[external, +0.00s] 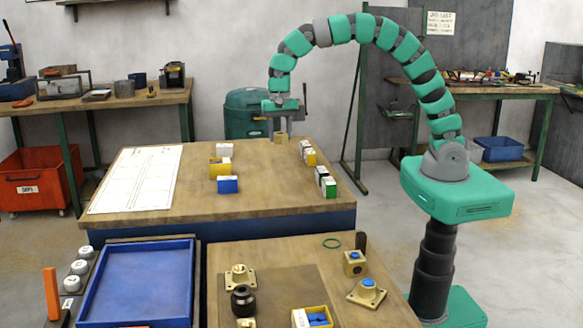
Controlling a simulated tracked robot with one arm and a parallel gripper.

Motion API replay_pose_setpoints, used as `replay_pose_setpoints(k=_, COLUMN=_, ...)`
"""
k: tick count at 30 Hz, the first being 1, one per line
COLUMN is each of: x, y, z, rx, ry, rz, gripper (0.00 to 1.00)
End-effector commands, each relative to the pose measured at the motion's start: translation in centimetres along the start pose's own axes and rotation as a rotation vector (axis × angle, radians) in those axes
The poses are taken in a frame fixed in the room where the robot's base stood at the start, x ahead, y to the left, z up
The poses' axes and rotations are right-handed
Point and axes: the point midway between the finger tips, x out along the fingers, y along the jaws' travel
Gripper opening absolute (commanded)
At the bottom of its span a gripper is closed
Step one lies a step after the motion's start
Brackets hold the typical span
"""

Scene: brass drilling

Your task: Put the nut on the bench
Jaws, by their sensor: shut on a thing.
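The bench (265,200) is the wide wooden-topped one in the middle, with a blue front. My gripper (281,131) points down over its far edge, shut on a small brass-coloured piece that looks like the nut (281,139). The nut is at or just above the bench top; I cannot tell whether it touches. The fingers hide its upper part.
A white sheet (135,180) lies on the bench's left. Yellow and blue boxes (228,185) stand mid-bench, and more small boxes (327,185) near the right edge. A lower front table (300,257) holds brass parts; a blue tray (140,285) is beside it.

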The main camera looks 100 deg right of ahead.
Motion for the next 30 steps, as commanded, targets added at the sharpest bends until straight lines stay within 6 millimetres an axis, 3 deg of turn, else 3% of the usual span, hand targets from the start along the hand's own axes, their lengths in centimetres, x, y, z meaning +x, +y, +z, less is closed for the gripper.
replay_pose_setpoints(k=5, x=-0.2, y=-0.4, z=1.4, rx=-0.032, ry=0.0, rz=-0.001, gripper=0.06)
replay_pose_setpoints(k=8, x=0.3, y=-1.0, z=3.9, rx=-0.094, ry=0.0, rz=0.0, gripper=0.06)
replay_pose_setpoints(k=19, x=3.2, y=-2.3, z=19.0, rx=-0.457, ry=-0.001, rz=-0.002, gripper=0.06)
replay_pose_setpoints(k=25, x=5.0, y=-1.2, z=27.3, rx=-0.656, ry=-0.002, rz=-0.002, gripper=0.06)
replay_pose_setpoints(k=30, x=6.6, y=0.9, z=34.1, rx=-0.824, ry=-0.004, rz=0.003, gripper=0.06)
